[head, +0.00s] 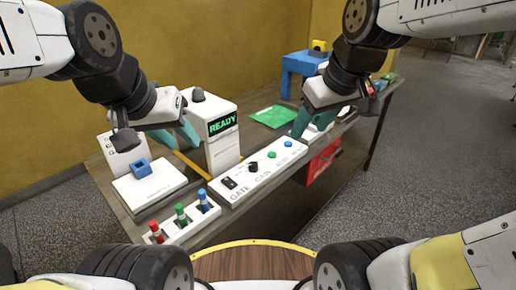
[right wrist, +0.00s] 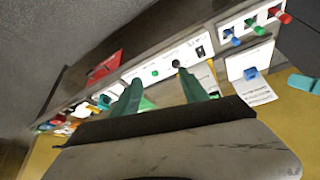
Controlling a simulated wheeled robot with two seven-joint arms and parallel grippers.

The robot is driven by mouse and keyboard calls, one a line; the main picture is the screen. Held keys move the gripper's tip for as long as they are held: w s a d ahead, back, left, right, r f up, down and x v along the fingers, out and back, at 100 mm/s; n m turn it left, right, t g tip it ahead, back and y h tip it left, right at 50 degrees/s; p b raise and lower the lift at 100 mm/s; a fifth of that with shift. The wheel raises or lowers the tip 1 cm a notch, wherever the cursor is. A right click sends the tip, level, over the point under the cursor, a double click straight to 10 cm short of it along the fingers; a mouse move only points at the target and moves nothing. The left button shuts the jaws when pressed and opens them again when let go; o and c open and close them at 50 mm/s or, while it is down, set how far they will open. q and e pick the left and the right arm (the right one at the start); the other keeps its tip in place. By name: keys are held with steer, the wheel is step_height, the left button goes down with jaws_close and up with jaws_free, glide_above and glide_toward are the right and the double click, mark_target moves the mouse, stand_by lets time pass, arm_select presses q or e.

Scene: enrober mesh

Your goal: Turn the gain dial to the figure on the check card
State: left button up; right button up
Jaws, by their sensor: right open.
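The gain dial (head: 253,167) is a small black knob on the white control panel (head: 237,199), beside the word GAIN. Its pointer figure is too small to read. It also shows in the right wrist view (right wrist: 176,64), near one fingertip. My right gripper (head: 302,122) is open and empty above the panel's far right end; its two teal fingers stand apart in the right wrist view (right wrist: 160,92). My left gripper (head: 178,136) is open and empty beside the READY box. A white upright card (head: 106,143) with dark lettering stands at the left, partly hidden by my left gripper; its figure is unreadable.
The panel also has a black gate switch (head: 229,183), a green button (head: 272,155) and a blue button (head: 289,144). A white box with a READY display (head: 222,124) stands behind. Red, green and blue plugs stand in a rack (head: 179,233). A blue block (head: 141,169) sits on a white slab.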

steer(key=w+a+f+n+g, duration=0.1)
steer(key=w+a+f+n, duration=0.1)
steer(key=w+n, duration=0.25)
steer(key=n+g+h, duration=0.2)
steer(key=n+g, duration=0.2)
steer(key=n, duration=0.9)
glide_above(253, 164)
steer(key=shift+m, duration=0.25)
step_height(253, 164, down, 12)
steer(key=shift+s+d+f, duration=0.1)
steer(key=shift+d+f, duration=0.05)
steer(key=shift+f, duration=0.65)
step_height(253, 164, down, 7)
steer(key=shift+c, duration=0.2)
jaws_close()
